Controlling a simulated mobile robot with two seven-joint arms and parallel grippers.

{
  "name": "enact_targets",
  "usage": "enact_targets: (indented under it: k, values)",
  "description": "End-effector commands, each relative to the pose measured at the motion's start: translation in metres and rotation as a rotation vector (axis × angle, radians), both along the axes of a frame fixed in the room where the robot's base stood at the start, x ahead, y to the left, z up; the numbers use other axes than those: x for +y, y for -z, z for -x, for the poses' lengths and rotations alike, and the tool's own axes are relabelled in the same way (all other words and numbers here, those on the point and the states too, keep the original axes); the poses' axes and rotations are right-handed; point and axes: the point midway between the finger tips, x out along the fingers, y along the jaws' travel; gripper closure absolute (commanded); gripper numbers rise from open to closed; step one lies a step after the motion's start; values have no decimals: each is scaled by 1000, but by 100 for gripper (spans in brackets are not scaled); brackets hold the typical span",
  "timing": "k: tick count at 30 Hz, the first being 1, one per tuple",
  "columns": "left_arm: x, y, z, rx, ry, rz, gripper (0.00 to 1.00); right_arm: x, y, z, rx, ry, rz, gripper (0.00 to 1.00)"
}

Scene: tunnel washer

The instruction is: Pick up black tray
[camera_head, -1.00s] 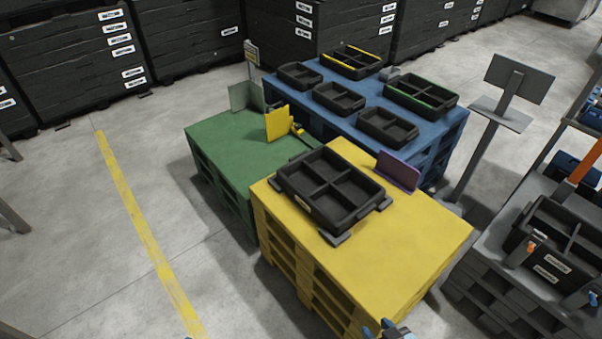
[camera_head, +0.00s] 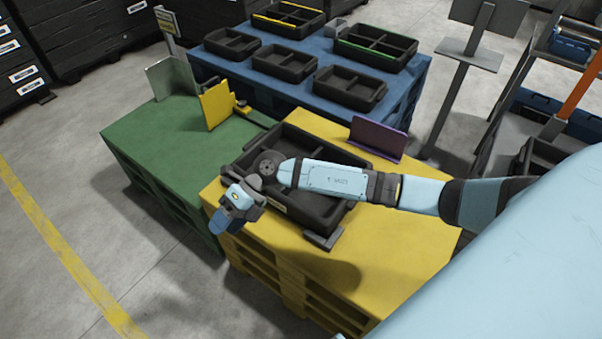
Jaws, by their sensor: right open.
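A black tray (camera_head: 315,211) with several compartments lies on the yellow pallet stack (camera_head: 400,262), held between low grey corner stops. My right arm reaches in from the right across the tray and hides part of its inside. My right gripper (camera_head: 217,222) is at the tray's near left side, above the pallet's left edge. It points down and is open, with nothing seen between its fingers. Whether it touches the tray cannot be told. My left gripper is not in view.
A purple plate (camera_head: 378,139) stands behind the tray. A green pallet stack (camera_head: 150,138) with a yellow plate (camera_head: 217,105) adjoins at left. Several smaller black trays sit on a blue pallet stack (camera_head: 225,62) behind. A grey stand (camera_head: 470,52) is at right.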

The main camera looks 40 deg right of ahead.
Motion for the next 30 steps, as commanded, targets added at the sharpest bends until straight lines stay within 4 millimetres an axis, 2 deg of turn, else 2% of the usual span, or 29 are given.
enact_targets:
  k: [1,4,6,9,12,16,24,30]
  values:
    - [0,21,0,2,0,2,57,-29,27,-20,-52,-49,171,47]
    - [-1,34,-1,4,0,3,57,-86,47,-51,-107,-106,479,47]
    - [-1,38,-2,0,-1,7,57,-123,51,-69,-128,-117,654,47]
    - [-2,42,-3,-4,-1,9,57,-162,49,-88,-142,-110,837,47]
    - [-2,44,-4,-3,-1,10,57,-184,46,-97,-146,-99,934,47]
    - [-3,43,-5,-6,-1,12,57,-192,57,-99,-143,-96,970,47]
    - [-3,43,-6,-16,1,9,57,-191,109,-98,-144,-97,965,47]
    - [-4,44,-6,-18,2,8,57,-191,127,-99,-147,-96,963,47]
